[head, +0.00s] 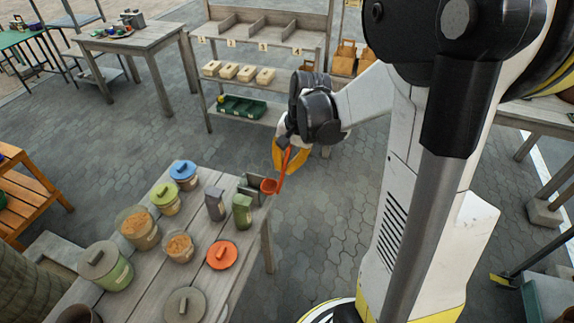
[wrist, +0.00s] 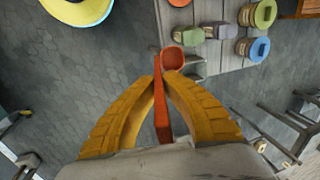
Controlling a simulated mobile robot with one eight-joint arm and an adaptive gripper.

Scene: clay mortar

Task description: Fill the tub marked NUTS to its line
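My gripper (head: 290,158) is shut on the handle of an orange-red scoop (head: 270,187), beside the table's far right corner. In the wrist view the yellow fingers (wrist: 163,78) close around the handle, and the scoop bowl (wrist: 173,57) sits beyond the tips; I see nothing clearly in it. Two open tubs with brown contents stand on the table: a larger one (head: 139,228) and a smaller one (head: 179,246). A green tub with a grey lid (head: 105,266), a blue-lidded tub (head: 184,174) and a green-lidded tub (head: 165,199) stand nearby. Labels are too small to read, so I cannot tell which is NUTS.
An orange lid (head: 222,255) and a grey lid (head: 184,306) lie on the table (head: 237,282). A shelf (head: 262,48) with blocks and a green tray (head: 241,107) stands behind.

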